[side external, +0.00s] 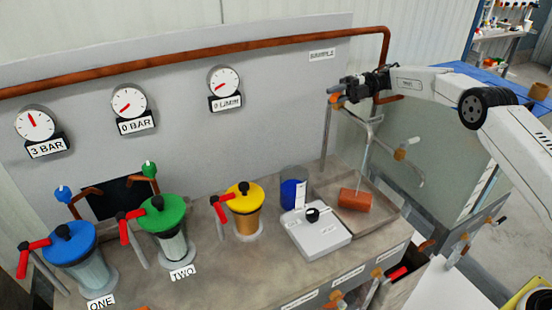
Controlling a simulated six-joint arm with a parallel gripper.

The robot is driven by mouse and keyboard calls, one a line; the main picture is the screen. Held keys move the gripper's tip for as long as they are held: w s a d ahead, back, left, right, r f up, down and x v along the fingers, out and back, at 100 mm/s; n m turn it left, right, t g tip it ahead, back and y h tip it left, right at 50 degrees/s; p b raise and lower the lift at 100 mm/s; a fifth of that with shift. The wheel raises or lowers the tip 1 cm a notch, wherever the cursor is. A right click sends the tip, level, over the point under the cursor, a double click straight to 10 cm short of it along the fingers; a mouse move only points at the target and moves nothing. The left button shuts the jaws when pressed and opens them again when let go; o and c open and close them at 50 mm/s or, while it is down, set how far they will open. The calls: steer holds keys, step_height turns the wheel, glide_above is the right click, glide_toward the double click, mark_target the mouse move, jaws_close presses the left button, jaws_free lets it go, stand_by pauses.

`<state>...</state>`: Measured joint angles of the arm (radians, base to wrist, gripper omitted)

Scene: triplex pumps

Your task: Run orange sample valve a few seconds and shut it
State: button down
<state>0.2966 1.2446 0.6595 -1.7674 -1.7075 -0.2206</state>
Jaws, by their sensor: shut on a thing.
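My gripper (342,94) is at the upper right of the side external view, in front of the grey panel. It is shut on the small orange sample valve handle (337,100), which is partly hidden by the jaws. A thin pipe (327,130) runs down below the handle. The copper pipe (386,50) bends down behind my gripper. I cannot make out the handle's exact angle, nor any flow from the valve. A sign (322,54) on the panel above is too small to read surely.
Pumps with blue (70,242), green (163,214) and yellow (243,196) lids stand on the bench. Gauges read 3 BAR (35,124), 0 BAR (129,102) and 0 L/MIN (224,82).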

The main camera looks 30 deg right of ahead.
steer(key=shift+s+d+n+g, duration=0.2)
steer(key=shift+n+g, duration=0.4)
steer(key=shift+g, duration=0.3)
steer(key=c, duration=0.5)
jaws_free()
